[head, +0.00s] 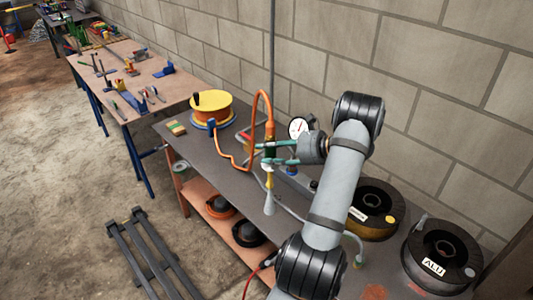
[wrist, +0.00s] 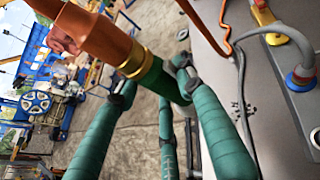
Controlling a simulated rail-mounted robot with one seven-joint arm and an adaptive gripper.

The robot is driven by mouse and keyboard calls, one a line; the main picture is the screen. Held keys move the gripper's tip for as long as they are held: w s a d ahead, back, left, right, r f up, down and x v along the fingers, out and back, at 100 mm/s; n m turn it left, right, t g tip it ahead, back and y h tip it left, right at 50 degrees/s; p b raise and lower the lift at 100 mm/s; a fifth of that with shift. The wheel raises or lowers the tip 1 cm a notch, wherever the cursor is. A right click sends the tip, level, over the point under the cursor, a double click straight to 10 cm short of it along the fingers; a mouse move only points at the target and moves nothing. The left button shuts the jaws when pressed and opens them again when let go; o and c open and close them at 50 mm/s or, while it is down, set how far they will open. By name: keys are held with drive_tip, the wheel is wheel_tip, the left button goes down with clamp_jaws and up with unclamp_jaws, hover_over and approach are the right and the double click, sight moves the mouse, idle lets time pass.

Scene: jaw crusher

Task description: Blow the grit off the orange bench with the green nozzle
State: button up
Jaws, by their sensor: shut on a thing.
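My gripper (head: 272,153) is shut on the green nozzle (wrist: 156,77), above the grey-topped bench. The nozzle has a green end, a brass ring and an orange-brown body; it also shows in the head view (head: 270,133). An orange hose (head: 255,110) loops up from it and down to the bench. The bench (head: 207,155) has a dark grey top and an orange lower shelf (head: 196,187). In the wrist view, small dark specks (wrist: 241,106), apparently grit, lie on a grey surface beside the fingers. The nozzle's tip is partly hidden by the fingers.
A yellow-orange hose reel (head: 212,106) stands on the bench's far part. A gauge (head: 298,127) is near the wall. Wire spools (head: 440,253) stand at the near right. A grey hose (wrist: 240,75) crosses the bench top. A tool-covered table (head: 130,75) lies beyond.

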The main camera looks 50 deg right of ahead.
drive_tip(key=shift+s+d, duration=0.15)
drive_tip(key=shift+d, duration=0.8)
drive_tip(key=shift+s+d, duration=0.15)
drive_tip(key=shift+d, duration=0.8)
